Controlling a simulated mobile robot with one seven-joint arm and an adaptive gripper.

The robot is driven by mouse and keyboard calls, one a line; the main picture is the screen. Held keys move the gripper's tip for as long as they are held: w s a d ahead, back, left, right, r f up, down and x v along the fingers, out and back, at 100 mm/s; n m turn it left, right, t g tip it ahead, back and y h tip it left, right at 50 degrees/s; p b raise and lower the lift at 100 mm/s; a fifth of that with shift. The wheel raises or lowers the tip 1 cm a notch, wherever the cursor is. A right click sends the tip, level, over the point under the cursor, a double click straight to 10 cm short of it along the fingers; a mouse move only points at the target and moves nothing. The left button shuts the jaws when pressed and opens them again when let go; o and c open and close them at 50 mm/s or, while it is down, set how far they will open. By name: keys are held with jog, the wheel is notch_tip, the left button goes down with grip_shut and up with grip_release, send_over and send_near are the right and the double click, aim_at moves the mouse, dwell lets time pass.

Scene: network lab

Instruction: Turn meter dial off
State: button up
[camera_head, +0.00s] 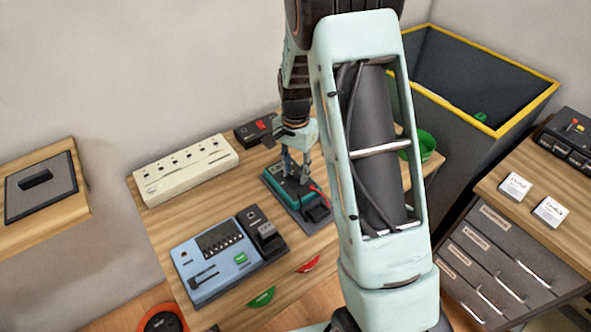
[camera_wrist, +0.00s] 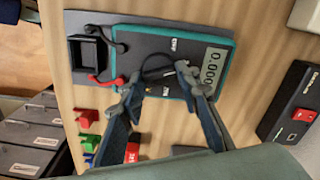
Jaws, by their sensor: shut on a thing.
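The meter is a teal-edged, dark-faced unit (camera_head: 280,196) lying on a grey base on the wooden table in the head view. In the wrist view the meter (camera_wrist: 195,45) shows a display reading 0.000. Its round black dial (camera_wrist: 157,62) is at the middle of its face, with ON and OFF-like labels too small to read surely. My gripper (camera_wrist: 160,80) is over the face with its fingertips on either side of the dial, shut on it. It points down at the meter in the head view (camera_head: 297,176). The fingers hide part of the dial.
A black holder with red and black leads (camera_wrist: 90,52) adjoins the meter. A white power strip (camera_head: 186,168), a red-switch box (camera_head: 254,131) and a blue device (camera_head: 218,262) stand nearby. A yellow-rimmed bin (camera_head: 455,120) and grey drawers (camera_head: 490,265) are at right.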

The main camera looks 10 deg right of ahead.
jog(key=shift+n, duration=0.4)
jog(key=shift+c, duration=0.4)
jog(key=n+b, duration=0.1)
jog(key=n, duration=0.2)
jog(key=shift+n, duration=0.4)
jog(key=shift+w+a+n, duration=0.1)
jog(key=shift+a+n, duration=0.05)
jog(key=shift+n, duration=1.75)
jog(key=o, duration=1.2)
jog(key=shift+c, duration=0.2)
notch_tip(320, 180, up, 12)
